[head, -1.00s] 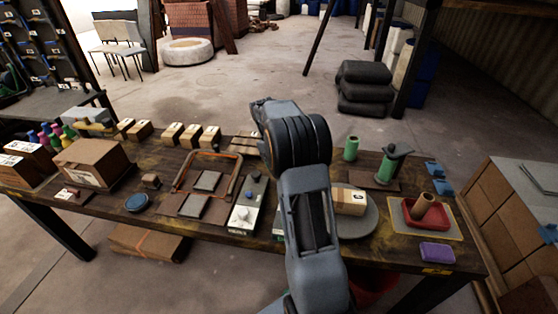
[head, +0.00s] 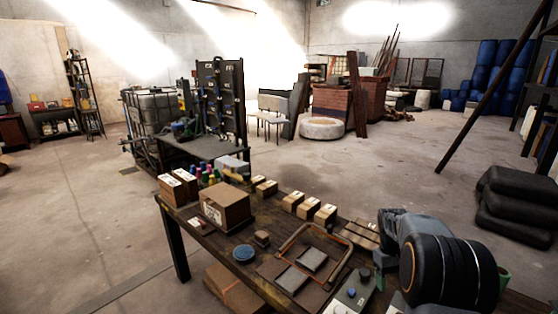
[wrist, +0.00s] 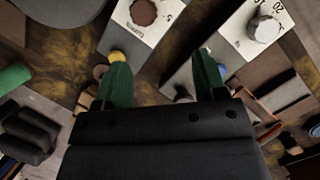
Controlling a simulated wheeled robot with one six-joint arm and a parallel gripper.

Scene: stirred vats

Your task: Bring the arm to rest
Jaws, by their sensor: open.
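My gripper (wrist: 160,80) shows in the wrist view with its two green fingers spread apart and nothing between them. It hangs over the workbench, above a control box with a dark knob (wrist: 143,12) and another with a light knob (wrist: 265,28). In the head view my arm is folded at the lower right, over the right part of the bench (head: 262,268).
On the bench stand a large cardboard box (head: 224,207), several small boxes (head: 308,207), an orange-rimmed frame (head: 290,243), a blue round dish (head: 244,254) and a knobbed control box (head: 352,294). Black sacks (head: 517,207) lie at the right.

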